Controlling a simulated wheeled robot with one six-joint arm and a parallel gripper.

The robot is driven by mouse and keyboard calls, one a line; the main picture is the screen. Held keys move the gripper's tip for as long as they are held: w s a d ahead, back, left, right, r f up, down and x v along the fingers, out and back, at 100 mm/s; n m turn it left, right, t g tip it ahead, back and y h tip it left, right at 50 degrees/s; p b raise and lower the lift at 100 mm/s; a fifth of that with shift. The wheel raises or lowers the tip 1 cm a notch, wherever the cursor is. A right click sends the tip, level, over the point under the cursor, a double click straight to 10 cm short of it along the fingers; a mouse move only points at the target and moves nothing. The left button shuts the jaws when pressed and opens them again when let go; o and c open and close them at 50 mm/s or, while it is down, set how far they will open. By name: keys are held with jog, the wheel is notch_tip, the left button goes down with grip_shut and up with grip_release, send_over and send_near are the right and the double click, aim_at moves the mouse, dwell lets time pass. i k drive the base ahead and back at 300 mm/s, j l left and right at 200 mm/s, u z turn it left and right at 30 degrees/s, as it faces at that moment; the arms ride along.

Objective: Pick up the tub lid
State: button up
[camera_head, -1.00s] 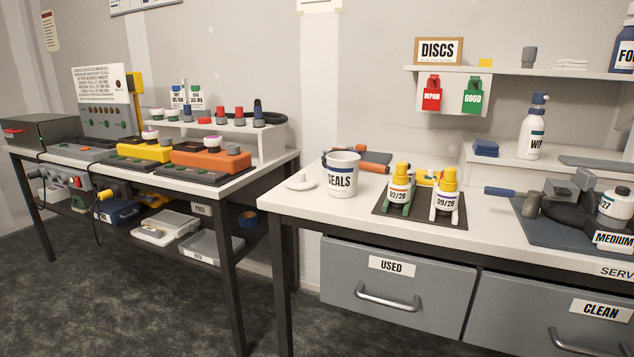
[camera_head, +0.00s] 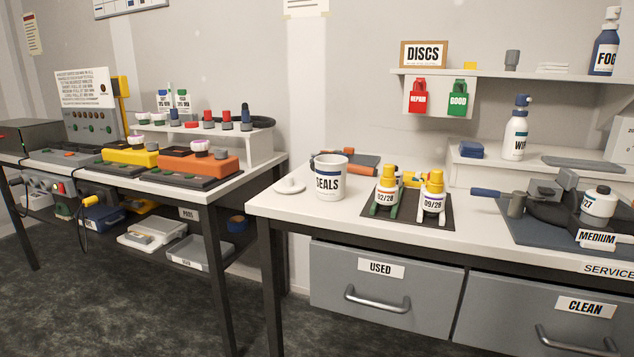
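The tub lid (camera_head: 290,187) is a small white disc with a raised knob. It lies flat on the white bench top near its left end. The white tub marked SEALS (camera_head: 331,180) stands upright just to the right of the lid, with its top open. What is inside the tub is hidden. My gripper is not in view.
Two yellow-capped bottles (camera_head: 385,190) stand on a dark mat (camera_head: 407,217) right of the tub. An orange-handled tool (camera_head: 345,164) lies behind the tub. A gap separates this bench from the left bench (camera_head: 228,188). Drawers (camera_head: 386,295) sit below.

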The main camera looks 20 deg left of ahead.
aim_at(288, 185)
jog(key=i, duration=0.15)
jog(key=i+u, duration=0.15)
jog(key=u, duration=0.25)
jog(key=i+u, duration=0.1)
jog(key=u, duration=0.3)
